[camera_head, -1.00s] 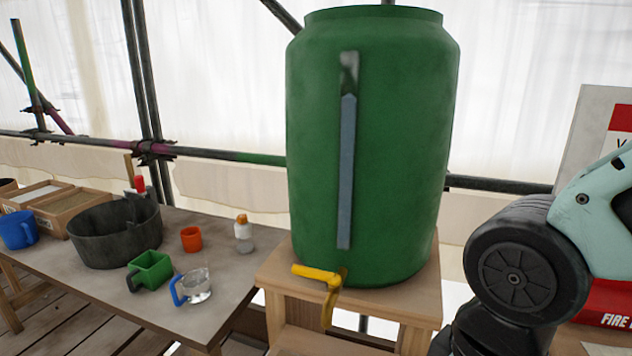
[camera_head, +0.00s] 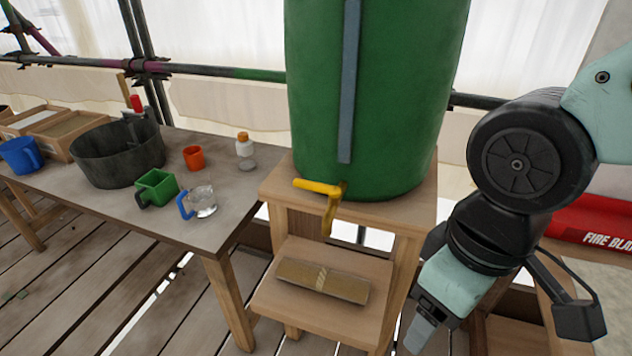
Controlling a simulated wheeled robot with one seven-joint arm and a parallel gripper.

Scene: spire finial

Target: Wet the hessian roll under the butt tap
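The hessian roll (camera_head: 345,288) is a brown roll with a paler twine-like band around its middle. It lies on the lower shelf of the wooden stand, below the tap. The yellow butt tap (camera_head: 328,203) sticks out from the base of the green water butt (camera_head: 390,100), its spout pointing down. No running water shows. My arm comes in from the right, and its wrist end and gripper (camera_head: 490,315) hang right of the stand, apart from the roll. The fingers are not clear enough to tell whether they are open.
The wooden stand (camera_head: 408,213) holds the butt. A red fire blanket box (camera_head: 600,220) is at right.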

